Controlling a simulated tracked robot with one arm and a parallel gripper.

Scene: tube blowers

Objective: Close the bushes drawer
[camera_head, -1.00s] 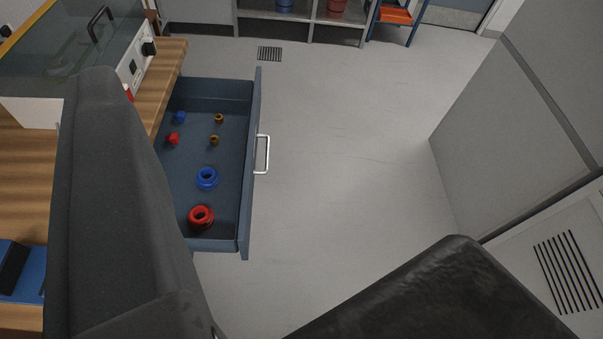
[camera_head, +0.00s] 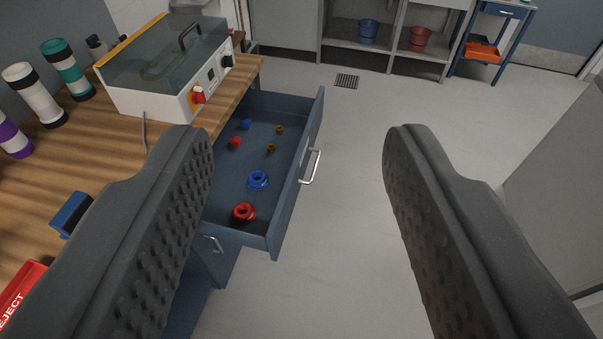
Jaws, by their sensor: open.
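The blue-grey bushes drawer (camera_head: 290,207) is pulled out from under the wooden bench, with its front facing right. Its silver bar handle (camera_head: 311,168) is on that front. Inside lie a large blue bush (camera_head: 257,180), a large red bush (camera_head: 244,212) and several smaller blue, red and brass pieces. My gripper (camera_head: 300,150) is open and empty, its two dark ridged fingers wide apart. In the picture the drawer and handle appear between the fingers, beyond them, with no contact visible. The left finger hides part of the drawer's near left side and the bench edge.
The wooden bench (camera_head: 110,150) at left bears a white machine with a glass lid (camera_head: 165,65), several bottles, a blue block (camera_head: 71,214) and a red reject tray (camera_head: 22,295). Another drawer handle (camera_head: 213,244) shows below. Floor right of the drawer is clear; a grey cabinet (camera_head: 560,190) stands far right.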

